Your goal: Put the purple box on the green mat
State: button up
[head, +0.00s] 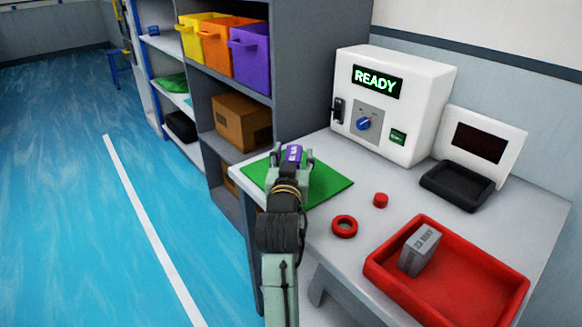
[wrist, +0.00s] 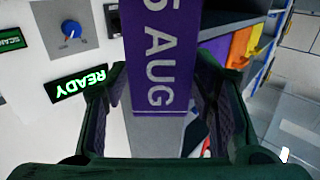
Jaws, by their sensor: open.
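The small purple box (head: 292,153) shows at the end of my gripper (head: 293,158), over the green mat (head: 328,187) at the table's left end. In the wrist view the purple box (wrist: 160,60) has white lettering that reads "AUG" and lies between the two fingers of my gripper (wrist: 160,110). The fingers are open, one on each side of the box, with a gap showing beside it. My gripper hides the lower part of the box in the head view, so I cannot tell how it meets the mat.
A white machine with a READY display (head: 378,81) stands behind the mat. A red ring (head: 344,226), a red button-like piece (head: 380,200) and a red tray (head: 455,290) with a grey box (head: 419,250) are to the right. Shelves with a purple bin (head: 250,62) stand behind left.

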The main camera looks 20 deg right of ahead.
jog(key=v, duration=0.6)
jog(key=shift+s+a+r, duration=0.1)
jog(key=shift+s+r, duration=0.1)
jog(key=p+v, duration=0.2)
jog(key=p, duration=0.4)
jog(key=shift+s+a+r, duration=0.1)
jog(key=shift+s+r, duration=0.05)
jog(key=p+v, duration=0.1)
jog(key=p, duration=0.1)
jog(key=p+v, duration=0.2)
jog(key=shift+f, duration=0.3)
